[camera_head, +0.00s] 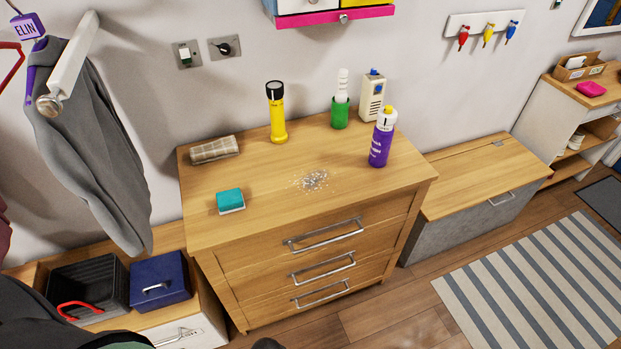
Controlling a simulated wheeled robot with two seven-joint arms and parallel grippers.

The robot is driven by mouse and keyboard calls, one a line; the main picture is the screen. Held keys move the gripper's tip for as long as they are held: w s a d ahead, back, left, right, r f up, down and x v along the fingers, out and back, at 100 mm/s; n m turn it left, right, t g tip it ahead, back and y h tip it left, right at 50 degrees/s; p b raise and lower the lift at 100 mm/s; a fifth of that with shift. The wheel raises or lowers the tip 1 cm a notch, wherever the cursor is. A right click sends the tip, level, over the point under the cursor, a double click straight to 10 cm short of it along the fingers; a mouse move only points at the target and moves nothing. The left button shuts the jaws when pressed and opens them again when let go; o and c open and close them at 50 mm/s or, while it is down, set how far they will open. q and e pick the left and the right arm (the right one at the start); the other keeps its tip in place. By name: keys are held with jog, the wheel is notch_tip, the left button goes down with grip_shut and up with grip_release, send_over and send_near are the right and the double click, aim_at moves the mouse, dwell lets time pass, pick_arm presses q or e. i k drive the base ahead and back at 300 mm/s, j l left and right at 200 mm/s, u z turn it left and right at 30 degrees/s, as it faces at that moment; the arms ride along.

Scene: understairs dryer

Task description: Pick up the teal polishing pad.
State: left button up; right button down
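The teal polishing pad (230,200) is a small block with a teal upper part and a pale, whitish lower layer. It lies on the left front part of the wooden dresser top (262,172), close to the front left edge. Nothing touches it or covers it. I see neither my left gripper nor my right gripper in the head view.
Grey powder (313,181) lies right of the pad. A grey garment (95,140) hangs left.

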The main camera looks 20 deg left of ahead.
aim_at(232, 201)
jog(key=u, duration=1.1)
